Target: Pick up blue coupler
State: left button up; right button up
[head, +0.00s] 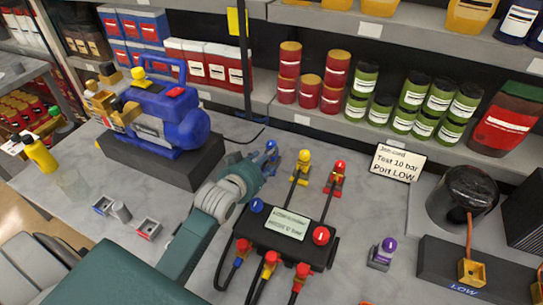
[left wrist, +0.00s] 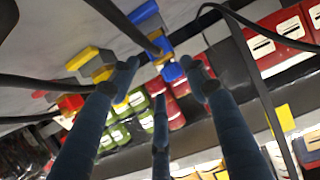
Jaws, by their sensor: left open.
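The blue coupler (left wrist: 172,72) shows in the left wrist view, with blue and brass parts, just beyond and between the fingertips. My left gripper (left wrist: 163,85) is open, its dark blue fingers spread around the line to the coupler; I cannot tell whether any finger touches it. In the head view my left gripper (head: 268,160) reaches over the back left of the black manifold (head: 290,238), and largely hides the blue coupler there. My right gripper is not in view.
A yellow coupler (head: 303,160) and a red coupler (head: 338,172) stand close to the right of the gripper. Hoses run in front of the manifold. A blue pump (head: 165,118) stands left. A card (head: 398,162) and shelves of jars are behind.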

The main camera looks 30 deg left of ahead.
aim_at(273, 160)
pick_arm(q)
jog(key=p+x, duration=0.1)
jog(key=x, duration=0.4)
jog(key=shift+w, duration=0.1)
jog(key=shift+r, duration=0.1)
jog(key=c, duration=1)
